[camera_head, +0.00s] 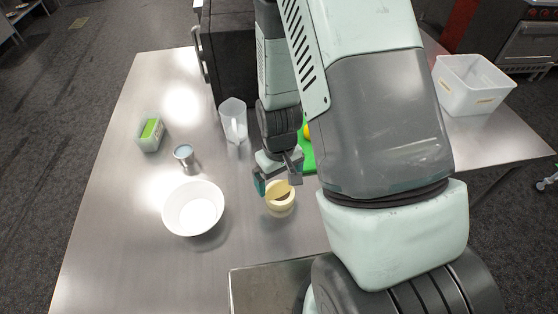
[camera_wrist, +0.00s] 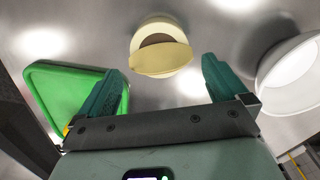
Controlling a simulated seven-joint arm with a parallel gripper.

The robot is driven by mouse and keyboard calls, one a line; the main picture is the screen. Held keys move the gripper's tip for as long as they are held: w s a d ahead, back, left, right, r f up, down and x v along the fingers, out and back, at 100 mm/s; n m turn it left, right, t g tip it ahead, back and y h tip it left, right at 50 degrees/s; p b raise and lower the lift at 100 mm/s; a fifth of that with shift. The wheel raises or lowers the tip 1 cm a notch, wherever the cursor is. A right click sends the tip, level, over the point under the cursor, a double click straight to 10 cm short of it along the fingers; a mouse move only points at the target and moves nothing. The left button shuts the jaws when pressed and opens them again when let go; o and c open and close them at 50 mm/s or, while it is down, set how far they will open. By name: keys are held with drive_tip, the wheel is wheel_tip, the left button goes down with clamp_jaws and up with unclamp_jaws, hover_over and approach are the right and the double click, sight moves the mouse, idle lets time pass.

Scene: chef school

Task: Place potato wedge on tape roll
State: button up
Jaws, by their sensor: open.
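The cream tape roll (camera_head: 281,209) lies flat on the metal table below my gripper; it also shows in the wrist view (camera_wrist: 156,22). The yellowish potato wedge (camera_wrist: 160,60) lies across the near part of the roll's top in the wrist view, covering part of its opening. In the head view the wedge (camera_head: 280,189) shows at the top of the roll, just below my fingers. My gripper (camera_head: 278,180) is open, with its two green fingers apart on either side of the wedge and a gap to each in the wrist view (camera_wrist: 162,68).
A white bowl (camera_head: 193,210), a metal cup (camera_head: 184,153), a clear pitcher (camera_head: 233,122) and a container with a green sponge (camera_head: 150,133) stand to the left. A green board (camera_wrist: 65,85) lies close by. A white bin (camera_head: 468,88) stands far right.

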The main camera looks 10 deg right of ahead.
wheel_tip(320, 180, up, 10)
wheel_tip(320, 180, up, 16)
drive_tip(key=m+t, duration=0.2)
drive_tip(key=t, duration=0.1)
hover_over(279, 186)
drive_tip(key=s+d, duration=0.2)
drive_tip(key=s+d+r+m+t, duration=0.1)
drive_tip(key=s+r+m+t, duration=0.1)
drive_tip(key=s+r, duration=0.9)
drive_tip(key=shift+s+d+r+t, duration=0.3)
drive_tip(key=shift+s+d+r, duration=0.05)
drive_tip(key=shift+d+r, duration=0.05)
